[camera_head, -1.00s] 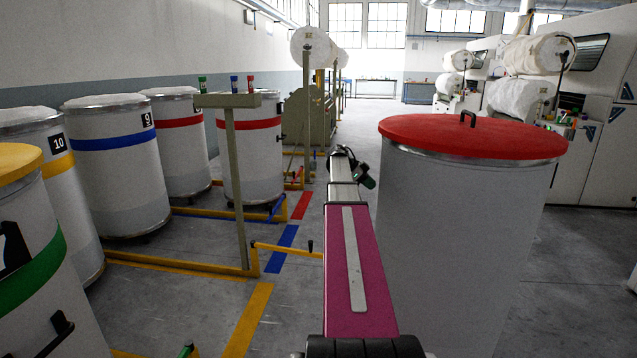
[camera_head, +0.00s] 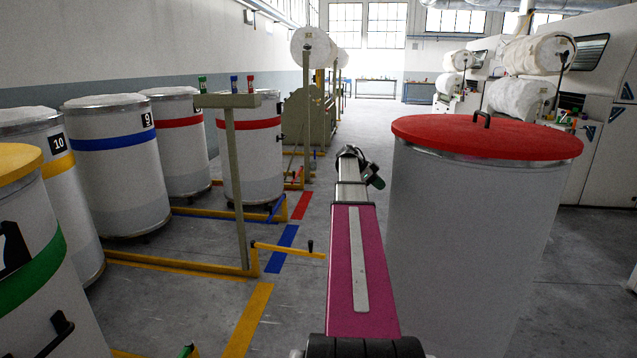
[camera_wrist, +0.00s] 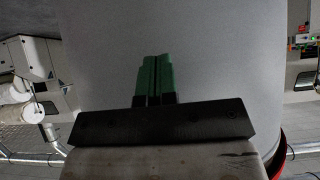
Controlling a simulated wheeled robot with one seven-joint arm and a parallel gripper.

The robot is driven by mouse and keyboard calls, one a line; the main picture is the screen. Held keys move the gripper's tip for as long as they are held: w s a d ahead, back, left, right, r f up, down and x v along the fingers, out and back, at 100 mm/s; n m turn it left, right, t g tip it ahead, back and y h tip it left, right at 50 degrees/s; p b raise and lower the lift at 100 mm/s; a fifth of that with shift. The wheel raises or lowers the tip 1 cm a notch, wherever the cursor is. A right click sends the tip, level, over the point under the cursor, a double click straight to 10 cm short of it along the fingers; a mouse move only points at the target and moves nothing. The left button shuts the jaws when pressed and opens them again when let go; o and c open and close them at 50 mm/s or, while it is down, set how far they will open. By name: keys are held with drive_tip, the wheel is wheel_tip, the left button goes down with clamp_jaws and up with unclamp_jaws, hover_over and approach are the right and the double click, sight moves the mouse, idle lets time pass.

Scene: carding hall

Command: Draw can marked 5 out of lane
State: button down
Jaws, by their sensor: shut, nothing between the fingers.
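No can in view shows a 5. A large grey can with a red lid (camera_head: 487,137) and a black handle stands upright at the right in the head view, with no number on the side I see. My gripper (camera_head: 375,181) is at its left side, green fingers pointing toward it. In the wrist view my gripper (camera_wrist: 155,78) is shut and empty, in front of a plain grey can wall (camera_wrist: 215,60); a red edge shows at the lower right. I cannot tell whether the fingers touch the wall.
Cans marked 10 (camera_head: 36,185) and 9 (camera_head: 115,170) stand at left, with a green-banded can (camera_head: 40,265) nearer. A post (camera_head: 238,185), yellow floor rail (camera_head: 180,267) and crank handle (camera_head: 309,248) lie left of my arm. Open floor extends ahead; machines (camera_head: 600,120) stand right.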

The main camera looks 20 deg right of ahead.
drive_tip(key=w+a, duration=0.6)
drive_tip(key=a, duration=0.3)
drive_tip(key=shift+a, duration=0.15)
idle(0.5)
drive_tip(key=shift+w, duration=0.1)
drive_tip(key=s+a+f+n+t+y, duration=0.2)
drive_tip(key=s+a+f+n, duration=0.1)
drive_tip(key=a+f+n, duration=0.55)
drive_tip(key=s+a+f+n+t+y, duration=0.15)
drive_tip(key=s+a+f+n, duration=0.3)
drive_tip(key=a+f, duration=0.75)
drive_tip(key=s+a+f+n+t+y, duration=0.1)
drive_tip(key=s+a+f+n, duration=0.3)
drive_tip(key=a, duration=0.7)
drive_tip(key=s+a+f+n+t+y, duration=0.1)
drive_tip(key=s+a+f+n+y, duration=0.2)
drive_tip(key=s+a+n, duration=0.4)
drive_tip(key=s+a+f, duration=0.1)
drive_tip(key=s+a, duration=0.1)
drive_tip(key=a, duration=0.3)
drive_tip(key=shift+n+y, duration=0.35)
drive_tip(key=shift+n, duration=0.05)
